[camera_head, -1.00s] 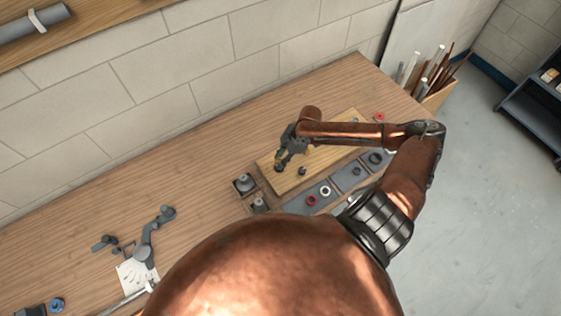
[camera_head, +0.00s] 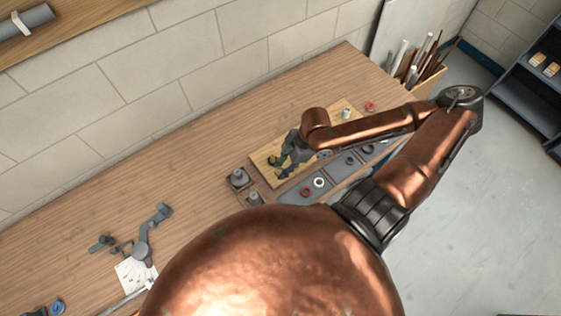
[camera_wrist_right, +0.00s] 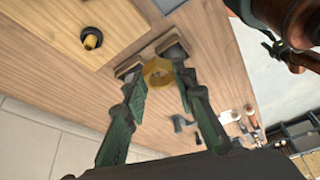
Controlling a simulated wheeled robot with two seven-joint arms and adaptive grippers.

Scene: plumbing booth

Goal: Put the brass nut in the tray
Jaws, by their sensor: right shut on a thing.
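My right gripper (camera_wrist_right: 158,74) is shut on the brass nut (camera_wrist_right: 157,67), a yellow ring between its dark green fingers in the right wrist view. In the head view, the right gripper (camera_head: 283,165) is over the near-left part of the wooden board, and the nut cannot be made out there. The nut is outside these compartments.
Two dark square pieces with posts (camera_head: 238,177) stand left of the board. Grey tools (camera_head: 150,228) and a paper lie further left. Bare bench lies between.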

